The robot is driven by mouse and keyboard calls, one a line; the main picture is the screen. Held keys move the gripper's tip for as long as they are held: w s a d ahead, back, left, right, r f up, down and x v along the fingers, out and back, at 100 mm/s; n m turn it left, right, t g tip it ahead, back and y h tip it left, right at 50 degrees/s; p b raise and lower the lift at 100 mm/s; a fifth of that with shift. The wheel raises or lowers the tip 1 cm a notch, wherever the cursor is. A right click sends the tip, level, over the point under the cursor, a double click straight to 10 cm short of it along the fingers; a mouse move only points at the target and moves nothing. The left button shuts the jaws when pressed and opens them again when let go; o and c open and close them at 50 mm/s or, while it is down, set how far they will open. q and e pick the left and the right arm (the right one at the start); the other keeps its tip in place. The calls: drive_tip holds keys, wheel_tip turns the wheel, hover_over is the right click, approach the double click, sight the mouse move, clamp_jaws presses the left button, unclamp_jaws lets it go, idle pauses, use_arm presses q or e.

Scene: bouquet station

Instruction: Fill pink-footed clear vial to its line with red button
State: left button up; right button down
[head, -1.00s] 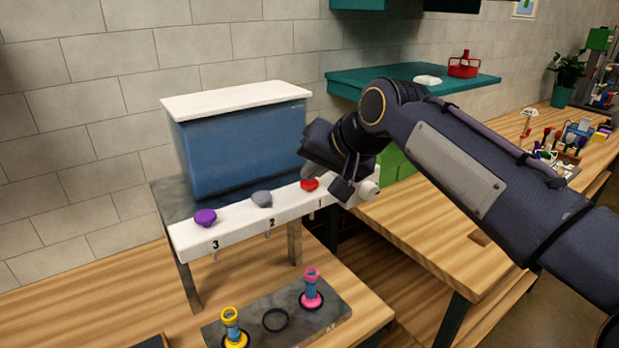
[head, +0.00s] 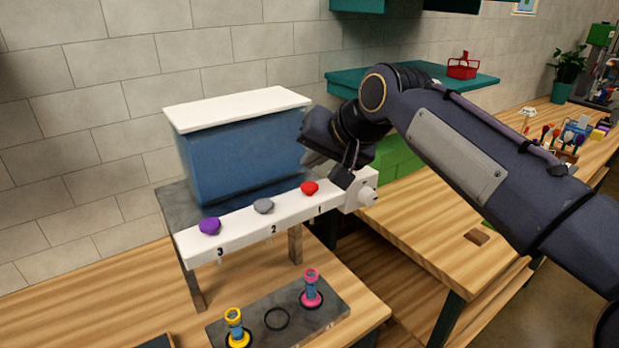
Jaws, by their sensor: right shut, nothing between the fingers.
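The red button (head: 310,188) sits on the white bar above the number 1. The pink-footed clear vial (head: 312,286) stands upright in the grey holder plate (head: 330,316) below the bar. Its body looks bluish; its line and fill level are too small to tell. My right gripper (head: 342,178) is shut and empty, just above and to the right of the red button, apart from it. My left gripper is not in view.
A grey button (head: 263,206) and a purple button (head: 210,226) share the white bar (head: 290,208), under the blue tank (head: 245,160). A yellow-footed vial (head: 236,328) stands at the plate's left; an empty ring (head: 276,319) lies between the vials.

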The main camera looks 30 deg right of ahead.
sight(313, 189)
drive_tip(key=shift+r+p, duration=1.05)
drive_tip(key=shift+r, duration=0.5)
drive_tip(key=shift+f, duration=0.1)
drive_tip(key=s+a+f+n+g+y, duration=0.1)
drive_tip(key=s+a+f+n, duration=0.1)
drive_tip(key=s+f, duration=0.8)
drive_tip(key=s+a+f+n+g+y+b, duration=0.1)
drive_tip(key=s+a+f, duration=0.4)
drive_tip(key=s+f, duration=0.6)
wheel_tip(313, 189, down, 3)
drive_tip(key=shift+a+f+n+g, duration=0.1)
drive_tip(key=shift+a+n+g, duration=0.1)
drive_tip(key=shift+n+g, duration=0.75)
